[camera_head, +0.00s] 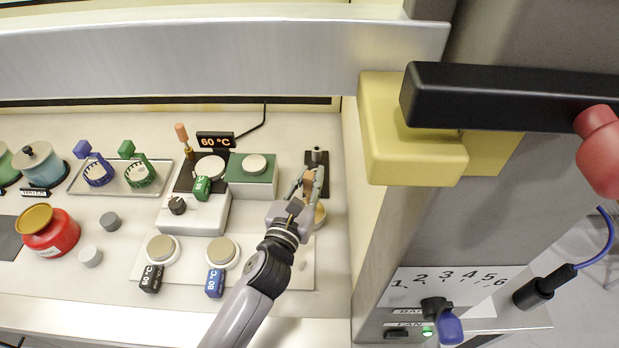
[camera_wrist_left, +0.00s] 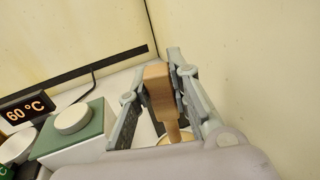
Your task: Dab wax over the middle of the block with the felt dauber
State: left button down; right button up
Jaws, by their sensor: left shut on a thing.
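My left gripper (camera_head: 308,184) is at the right end of the bench and shut on a wooden-handled tool (camera_head: 309,188), which I take to be the felt dauber. In the left wrist view the tool's thick wooden part (camera_wrist_left: 158,88) is between the two fingers, and a thinner part runs down from it. A felt tip cannot be made out. A round tan dish (camera_head: 320,214) is partly hidden beside the gripper. I cannot tell which thing is the block; a pale disc (camera_head: 254,164) sits on a green-topped box (camera_head: 247,188) to the left. My right gripper is not in view.
A white heater unit (camera_head: 194,216) with a 60 °C display (camera_head: 215,140) stands left of the green-topped box. Two pale discs (camera_head: 161,248) (camera_head: 222,250) lie in front. A black post (camera_head: 316,157) stands behind the gripper. A cabinet wall (camera_head: 357,190) is close on the right.

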pick_arm(q)
jog(key=shift+f+b, duration=0.4)
jog(key=shift+f, duration=0.15)
dwell(0.4)
jog(key=shift+f, duration=0.2)
dwell(0.9)
notch_tip(320, 180, up, 7)
jog(key=p, duration=0.7)
jog(key=shift+r+p, duration=0.2)
jog(key=shift+p, duration=0.2)
jog(key=shift+f, duration=0.1)
dwell(0.4)
